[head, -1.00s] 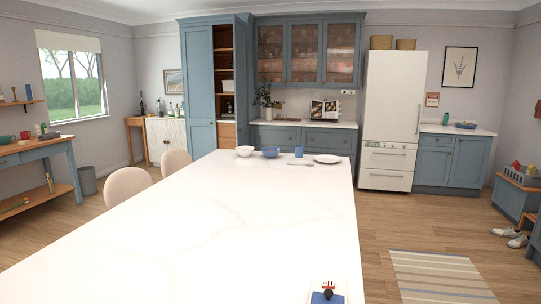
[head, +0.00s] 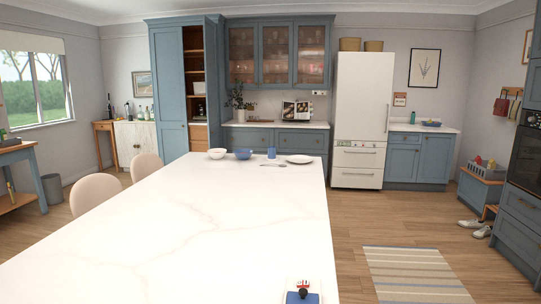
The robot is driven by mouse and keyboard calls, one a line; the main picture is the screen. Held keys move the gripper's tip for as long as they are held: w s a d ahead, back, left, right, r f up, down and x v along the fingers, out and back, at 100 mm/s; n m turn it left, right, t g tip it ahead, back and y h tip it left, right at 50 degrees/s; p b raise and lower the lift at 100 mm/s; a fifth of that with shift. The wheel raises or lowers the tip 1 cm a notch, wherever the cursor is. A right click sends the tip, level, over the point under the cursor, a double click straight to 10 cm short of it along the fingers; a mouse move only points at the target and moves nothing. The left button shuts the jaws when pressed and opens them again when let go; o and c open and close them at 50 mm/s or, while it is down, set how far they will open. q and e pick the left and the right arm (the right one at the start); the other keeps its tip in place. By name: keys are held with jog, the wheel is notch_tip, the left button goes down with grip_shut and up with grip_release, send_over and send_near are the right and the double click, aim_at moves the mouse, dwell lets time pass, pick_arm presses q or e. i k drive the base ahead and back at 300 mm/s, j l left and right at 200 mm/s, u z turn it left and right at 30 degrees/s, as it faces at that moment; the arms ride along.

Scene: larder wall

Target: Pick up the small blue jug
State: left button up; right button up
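A small upright blue vessel (head: 271,153) stands near the far end of the long white table (head: 190,225). It is too small in the picture to tell whether it is a jug or a cup. A low blue bowl (head: 242,154) stands to its left, and a white plate (head: 299,159) lies to its right. Neither of my grippers shows in the head view.
A white bowl (head: 217,153) and some cutlery (head: 272,165) also stand at the table's far end. A small blue, red and black item (head: 302,295) is at the near edge. Pale chairs (head: 95,193) line the left side. Wooden floor lies open at right, with a striped rug (head: 415,275).

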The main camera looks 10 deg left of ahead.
aim_at(272, 150)
jog(key=z, duration=0.45)
jog(key=i+l+z, duration=0.15)
jog(key=l, duration=0.25)
jog(key=l+z, duration=0.15)
jog(key=l, duration=0.3)
jog(key=i+l+z, duration=0.15)
jog(key=l, duration=0.2)
jog(key=i+l+u, duration=0.25)
jog(key=i+l, duration=0.6)
jog(key=i+u, duration=0.3)
jog(key=i, duration=0.5)
jog(key=i+u, duration=0.3)
jog(key=i, duration=3.1)
jog(key=i+l+u, duration=0.2)
jog(key=i, duration=0.3)
jog(key=i+u, duration=0.2)
jog(key=i, duration=0.25)
jog(key=i+l+u, duration=0.2)
jog(key=i, duration=0.25)
